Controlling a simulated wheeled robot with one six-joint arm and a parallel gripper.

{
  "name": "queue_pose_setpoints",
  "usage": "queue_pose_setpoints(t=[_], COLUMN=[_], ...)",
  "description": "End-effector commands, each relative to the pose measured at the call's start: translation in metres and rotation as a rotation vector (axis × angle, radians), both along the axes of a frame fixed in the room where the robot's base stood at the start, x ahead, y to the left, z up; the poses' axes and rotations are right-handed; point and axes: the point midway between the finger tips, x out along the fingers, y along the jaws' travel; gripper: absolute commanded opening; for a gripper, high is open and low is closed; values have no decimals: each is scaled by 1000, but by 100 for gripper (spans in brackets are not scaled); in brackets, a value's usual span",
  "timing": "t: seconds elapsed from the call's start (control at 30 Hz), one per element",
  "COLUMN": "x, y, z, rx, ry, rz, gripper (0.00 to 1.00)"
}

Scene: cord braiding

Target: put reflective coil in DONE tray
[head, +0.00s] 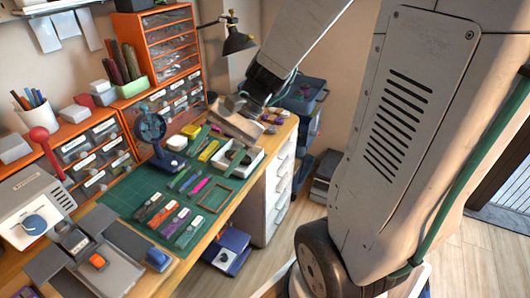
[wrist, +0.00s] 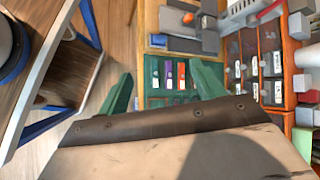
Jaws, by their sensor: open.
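My gripper (head: 218,146) is open over the far part of the green mat (head: 120,197). Its two green fingers show apart in the wrist view (wrist: 162,92), with nothing held between them. I cannot tell which coil is the reflective one. A white tray (head: 258,157) with dark contents stands at the bench's right end, partly behind a finger. No DONE label is readable.
A dark blue fan (head: 150,130) stands left of the gripper. Orange drawer cabinets (head: 160,50) line the back, with a black lamp (head: 238,40). A grey device (head: 97,261) sits at the front left. An empty wooden frame (head: 215,198) lies on the mat.

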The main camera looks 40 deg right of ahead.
Motion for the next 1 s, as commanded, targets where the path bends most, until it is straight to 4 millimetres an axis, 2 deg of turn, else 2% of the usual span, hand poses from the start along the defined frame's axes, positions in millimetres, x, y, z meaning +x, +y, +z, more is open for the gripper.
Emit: queue_pose_setpoints(t=[0.07, 0.17, 0.3, 0.4, 0.6, 1.0], x=[-28, -61, -97, -114, -128, -128], y=[11, 13, 4, -7, -21, -23], z=[16, 28, 45, 55, 65, 66], rx=[-124, -290, -516, -649, -789, -805], ry=[-65, -136, -240, -299, -359, -363], rz=[165, 355, 574, 680, 777, 786], gripper=[67, 67, 67, 67, 67, 67])
